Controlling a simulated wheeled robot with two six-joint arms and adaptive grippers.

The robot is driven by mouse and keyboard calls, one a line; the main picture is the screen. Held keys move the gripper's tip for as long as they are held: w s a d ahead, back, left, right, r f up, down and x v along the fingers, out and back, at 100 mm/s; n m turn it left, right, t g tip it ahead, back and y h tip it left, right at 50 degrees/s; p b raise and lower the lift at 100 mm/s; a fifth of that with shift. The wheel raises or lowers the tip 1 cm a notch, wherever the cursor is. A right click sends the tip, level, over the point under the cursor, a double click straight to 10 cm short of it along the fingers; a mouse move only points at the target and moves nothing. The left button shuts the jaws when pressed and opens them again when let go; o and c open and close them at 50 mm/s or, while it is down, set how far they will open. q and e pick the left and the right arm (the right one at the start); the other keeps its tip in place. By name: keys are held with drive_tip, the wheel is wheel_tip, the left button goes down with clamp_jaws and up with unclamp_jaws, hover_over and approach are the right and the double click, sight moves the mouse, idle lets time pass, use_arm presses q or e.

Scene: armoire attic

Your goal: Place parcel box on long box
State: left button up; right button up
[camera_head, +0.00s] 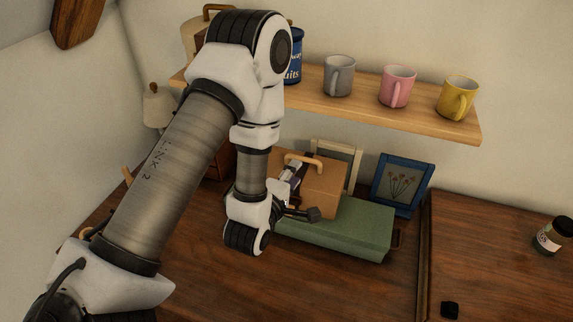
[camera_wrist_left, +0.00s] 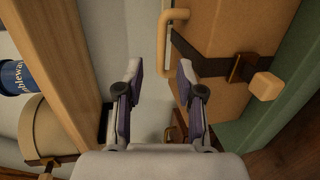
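The parcel box (camera_head: 325,190) is orange-brown with a tan loop handle on top. It appears to rest on the long green box (camera_head: 345,233), which lies on the wooden surface. My left gripper (camera_head: 291,182) is at the parcel box's left side, partly covering it. In the left wrist view my left gripper (camera_wrist_left: 161,72) has its two fingers apart with nothing between them. The parcel box (camera_wrist_left: 215,35) with a dark strap is at the right there, partly behind the right finger, and the green box (camera_wrist_left: 290,95) is beyond it. My right gripper is not in view.
A wooden shelf (camera_head: 400,112) above carries a grey mug (camera_head: 340,75), a pink mug (camera_head: 397,88), a yellow mug (camera_head: 458,97) and a blue tin (camera_head: 296,62). A blue picture frame (camera_head: 400,186) stands behind the green box. A jar (camera_head: 552,236) is at the far right.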

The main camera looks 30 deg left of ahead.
use_arm(q)
drive_tip(key=a+p+v, duration=0.1)
drive_tip(key=p+v, duration=0.2)
drive_tip(key=v, duration=0.1)
drive_tip(key=m+g+h, duration=0.2)
drive_tip(key=m+g, duration=0.8)
drive_tip(key=m, duration=0.3)
hover_over(249, 319)
drive_tip(key=w+a, duration=0.1)
drive_tip(key=w, duration=0.9)
wheel_tip(249, 319, down, 18)
drive_tip(key=shift+s+a+f+b, duration=0.1)
drive_tip(key=shift+b, duration=0.25)
drive_tip(key=s+f+m+g, duration=0.1)
drive_tip(key=s+m+g, duration=0.1)
drive_tip(key=s, duration=0.1)
drive_tip(key=s+f+m+g, duration=0.1)
drive_tip(key=s+m+g, duration=0.1)
drive_tip(key=s, duration=0.1)
drive_tip(key=s+d+f+m+g, duration=0.1)
drive_tip(key=s+m, duration=0.1)
drive_tip(key=s, duration=0.1)
drive_tip(key=shift+s+d+f+m+g+h, duration=0.1)
drive_tip(key=shift+s+f+m+g+h, duration=0.05)
drive_tip(key=shift+s+m+g+h, duration=0.2)
use_arm(e)
wheel_tip(249, 319, up, 4)
drive_tip(key=shift+f, duration=0.1)
drive_tip(key=shift+s, duration=0.1)
